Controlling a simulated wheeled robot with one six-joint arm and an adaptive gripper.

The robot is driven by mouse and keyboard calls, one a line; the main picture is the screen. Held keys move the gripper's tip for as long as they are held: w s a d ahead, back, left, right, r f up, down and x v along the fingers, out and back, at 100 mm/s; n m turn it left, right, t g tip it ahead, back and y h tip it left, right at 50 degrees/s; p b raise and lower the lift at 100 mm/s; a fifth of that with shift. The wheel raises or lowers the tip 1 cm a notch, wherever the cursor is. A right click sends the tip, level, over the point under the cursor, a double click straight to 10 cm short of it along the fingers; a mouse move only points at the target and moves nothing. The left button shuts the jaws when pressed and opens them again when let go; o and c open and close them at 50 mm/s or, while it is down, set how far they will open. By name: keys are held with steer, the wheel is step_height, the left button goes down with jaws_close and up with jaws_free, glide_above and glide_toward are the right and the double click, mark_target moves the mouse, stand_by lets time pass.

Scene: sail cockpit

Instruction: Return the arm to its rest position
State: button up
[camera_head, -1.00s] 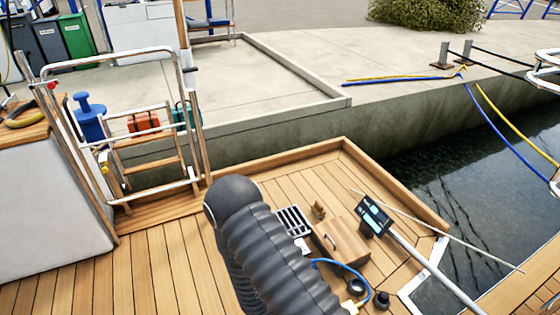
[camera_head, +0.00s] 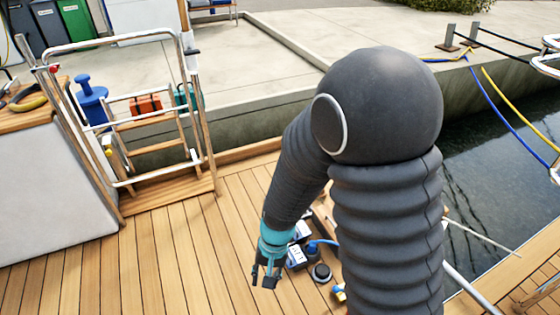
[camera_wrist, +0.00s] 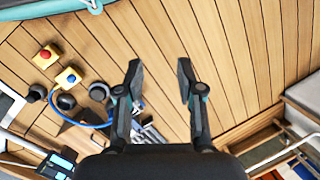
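My gripper (camera_head: 265,276) hangs at the end of my bent arm, over the wooden deck (camera_head: 170,262) in the head view. Its fingers point down. In the wrist view my gripper (camera_wrist: 158,82) has its two fingers spread apart, with only deck planks between the tips, so it is open and empty. My dark upper arm fills the centre right of the head view and hides much of the deck corner behind it.
A steel-railed ladder gate (camera_head: 150,130) stands at the left, beside a grey-white bench (camera_head: 50,160). Button boxes (camera_wrist: 68,79) and a blue cable (camera_wrist: 55,106) lie near my gripper. Water (camera_head: 485,180) lies at the right. The left deck is clear.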

steer(key=s+d+r+t+p, duration=0.1)
steer(key=d+r+t, duration=0.1)
steer(key=d+r, duration=0.4)
steer(key=s+d+r+t+h+p, duration=0.1)
steer(key=d+r, duration=0.6)
steer(key=r, duration=0.8)
steer(key=s+d+r+t+h+p, duration=0.1)
steer(key=s+d+r+t, duration=0.2)
steer(key=d+r, duration=0.3)
step_height(320, 180, up, 5)
steer(key=shift+d+f+n+t, duration=0.2)
steer(key=shift+n+t, duration=0.1)
steer(key=shift+t, duration=0.6)
